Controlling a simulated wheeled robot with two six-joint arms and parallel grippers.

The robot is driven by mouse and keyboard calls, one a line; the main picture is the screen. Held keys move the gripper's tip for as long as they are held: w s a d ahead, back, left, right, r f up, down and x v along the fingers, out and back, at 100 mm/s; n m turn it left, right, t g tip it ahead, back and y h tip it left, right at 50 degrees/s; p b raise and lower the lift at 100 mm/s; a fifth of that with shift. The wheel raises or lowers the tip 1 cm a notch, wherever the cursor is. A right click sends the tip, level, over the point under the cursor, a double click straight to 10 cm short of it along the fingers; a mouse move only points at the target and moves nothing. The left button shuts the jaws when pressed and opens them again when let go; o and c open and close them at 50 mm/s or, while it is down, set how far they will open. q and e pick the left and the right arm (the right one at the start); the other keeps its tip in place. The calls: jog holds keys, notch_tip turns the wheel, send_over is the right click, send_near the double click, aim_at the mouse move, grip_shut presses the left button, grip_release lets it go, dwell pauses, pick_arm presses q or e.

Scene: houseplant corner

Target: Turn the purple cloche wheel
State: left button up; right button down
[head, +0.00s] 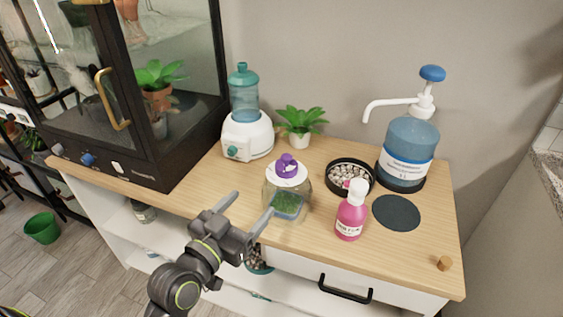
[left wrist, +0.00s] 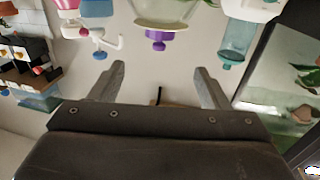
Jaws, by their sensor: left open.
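The purple cloche wheel (head: 287,165) sits on the white top of a clear glass cloche (head: 268,193) on the wooden cabinet top. Green plant matter in a blue tray shows inside the cloche. My left gripper (head: 250,208) is open and empty, in front of the cloche and lower than the wheel in the head view. In the left wrist view the scene appears upside down, and the purple wheel (left wrist: 159,37) lies beyond and between the two spread fingers (left wrist: 160,69), apart from them. My right gripper is in neither view.
A pink bottle (head: 351,212) stands right of the cloche, beside a dark bowl of pebbles (head: 361,165). A white humidifier (head: 247,140) with a teal tank, a potted plant (head: 299,122) and a blue pump jug (head: 408,145) stand behind. A glass cabinet (head: 150,95) stands left. The front right is mostly clear.

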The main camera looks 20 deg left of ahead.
pick_arm(q)
send_near(281, 171)
jog(key=a+x, duration=0.1)
jog(key=x, duration=0.4)
jog(key=p+x, duration=0.1)
jog(key=x, duration=0.5)
jog(key=shift+d+p, duration=0.3)
jog(key=shift+d, duration=0.15)
jog(key=shift+w+d, duration=0.15)
jog(key=shift+w, duration=0.75)
